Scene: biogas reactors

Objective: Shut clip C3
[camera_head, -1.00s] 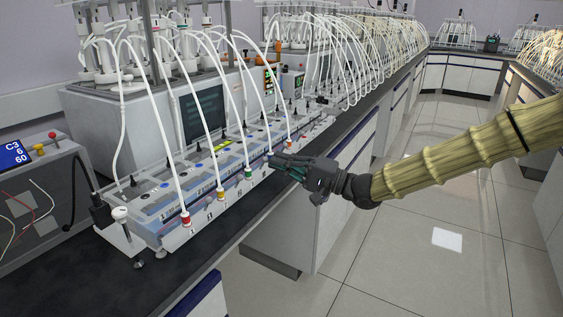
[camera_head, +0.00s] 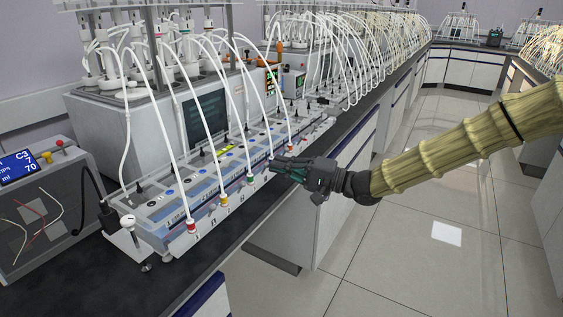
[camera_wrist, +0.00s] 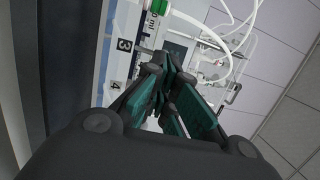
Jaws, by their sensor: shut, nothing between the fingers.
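A row of white tubes ends in coloured fittings along the front of the long instrument (camera_head: 205,215). The green-ended tube (camera_head: 250,178) is third from the near end, after red and yellow. It shows at the top of the wrist view (camera_wrist: 222,10), by panel labels 3 and 4. My gripper (camera_head: 271,164) is shut and empty, at the front edge just right of the green fitting. In the wrist view my gripper (camera_wrist: 167,65) has its teal fingers together near the panel. Clip C3 itself is too small or hidden to make out, so I cannot tell its state or any contact.
A box with a blue display (camera_head: 16,166) stands at the left and reads C3, 7, 70 ml. A red-ended tube (camera_head: 191,226), a yellow-ended tube (camera_head: 224,200) and an orange-ended tube (camera_head: 289,147) flank the gripper's area. The floor aisle (camera_head: 400,235) at right is clear.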

